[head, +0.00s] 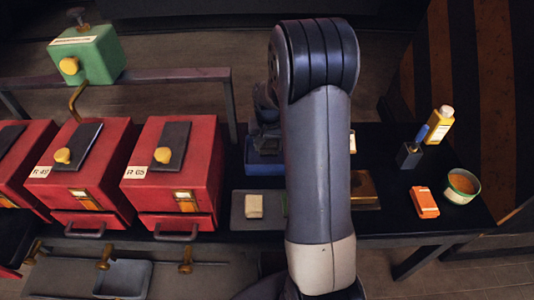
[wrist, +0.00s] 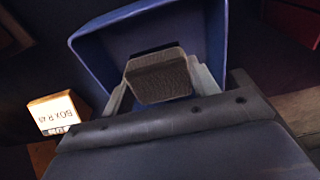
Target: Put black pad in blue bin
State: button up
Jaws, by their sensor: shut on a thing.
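The black pad (wrist: 160,82) is a dark, rough-faced block held between my gripper's fingers (wrist: 162,86) in the wrist view. The blue bin (wrist: 88,48) spreads behind and around the pad in that view, with its rim visible at the left and top. In the head view, my gripper (head: 266,112) hangs over the blue bin (head: 256,172), partly hidden by my arm. I cannot clearly make out the pad there, nor tell how far it is above the bin floor.
A grey tray (head: 240,222) with a cream block (head: 254,205) lies in front of the bin. Red boxes (head: 181,175) stand left. A yellow bottle (head: 439,126), orange box (head: 425,202) and bowl (head: 462,187) stand right. A labelled box (wrist: 56,112) shows in the wrist view.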

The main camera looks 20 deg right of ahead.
aim_at(269, 153)
jog(key=shift+f, duration=1.85)
jog(key=shift+f, duration=0.1)
jog(key=shift+f+b, duration=0.15)
jog(key=shift+b, duration=0.2)
jog(key=o, duration=1.1)
jog(key=shift+o, duration=0.2)
jog(key=r, duration=0.4)
jog(key=s+r+p, duration=0.1)
jog(key=r, duration=0.7)
jog(key=shift+s+a+r+p, duration=0.15)
jog(key=shift+a+r+p, duration=0.1)
jog(key=shift+p, duration=0.15)
